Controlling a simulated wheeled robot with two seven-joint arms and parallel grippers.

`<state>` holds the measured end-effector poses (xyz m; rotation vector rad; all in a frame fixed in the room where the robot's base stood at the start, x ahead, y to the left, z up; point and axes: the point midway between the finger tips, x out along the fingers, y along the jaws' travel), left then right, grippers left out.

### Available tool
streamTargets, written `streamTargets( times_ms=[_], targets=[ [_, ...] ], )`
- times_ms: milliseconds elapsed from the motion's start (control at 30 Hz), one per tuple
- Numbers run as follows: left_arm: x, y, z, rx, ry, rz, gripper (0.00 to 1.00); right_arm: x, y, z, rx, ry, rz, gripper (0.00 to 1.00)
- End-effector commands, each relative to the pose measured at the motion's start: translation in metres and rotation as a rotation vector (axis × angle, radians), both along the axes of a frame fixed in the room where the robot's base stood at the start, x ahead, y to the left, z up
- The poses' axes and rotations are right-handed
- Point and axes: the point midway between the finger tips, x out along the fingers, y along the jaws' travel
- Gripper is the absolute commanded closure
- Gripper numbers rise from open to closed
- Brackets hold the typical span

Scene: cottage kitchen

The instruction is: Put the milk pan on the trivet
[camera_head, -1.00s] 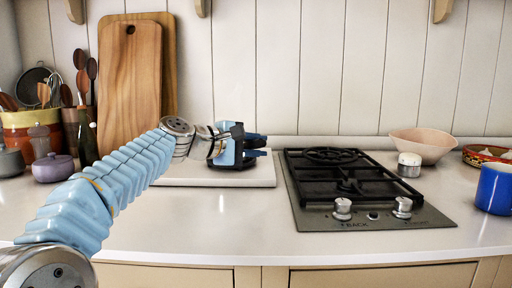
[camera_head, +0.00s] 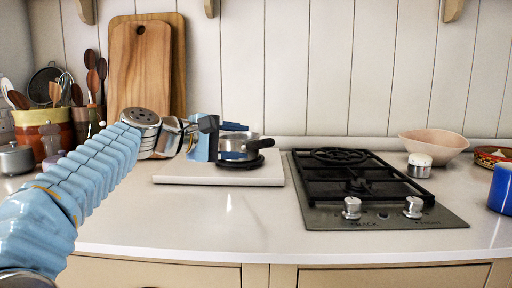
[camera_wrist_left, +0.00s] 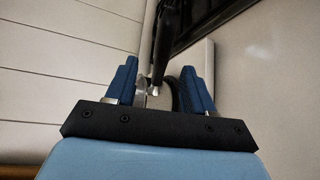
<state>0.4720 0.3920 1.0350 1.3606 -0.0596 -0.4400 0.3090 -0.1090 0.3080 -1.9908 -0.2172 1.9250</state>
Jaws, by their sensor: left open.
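The milk pan (camera_head: 240,144) is small and silver with a dark handle (camera_head: 262,143) pointing right. It sits over the black round trivet (camera_head: 238,164) on the white board and appears to rest on it upright. My left gripper (camera_head: 236,141) is open at the pan's left side, its blue fingers partly covering the pan. In the left wrist view the black handle (camera_wrist_left: 166,35) extends beyond the gap between the open fingers (camera_wrist_left: 158,85). The fingers look clear of the handle; contact with the pan's body cannot be told. My right gripper is not in view.
The white board (camera_head: 180,175) lies left of the black gas hob (camera_head: 375,210). A pink bowl (camera_head: 433,144), a white-topped jar (camera_head: 419,165) and a blue mug (camera_head: 501,188) stand to the right. Wooden boards (camera_head: 140,65) lean behind my arm. The front counter is clear.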

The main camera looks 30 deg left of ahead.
Motion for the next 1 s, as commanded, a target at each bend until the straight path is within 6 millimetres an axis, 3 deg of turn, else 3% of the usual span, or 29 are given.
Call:
streamTargets(
  times_ms=[100,300,1000],
  targets=[
    [-0.020,0.007,0.005,0.001,-0.002,0.001,0.47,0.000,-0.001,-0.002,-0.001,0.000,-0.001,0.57],
    [-0.035,0.012,0.008,0.001,0.000,-0.001,0.47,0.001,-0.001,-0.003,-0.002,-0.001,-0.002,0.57],
    [-0.035,0.013,0.009,0.000,-0.001,0.000,0.47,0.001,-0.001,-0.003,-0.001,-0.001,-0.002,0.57]
  ],
)
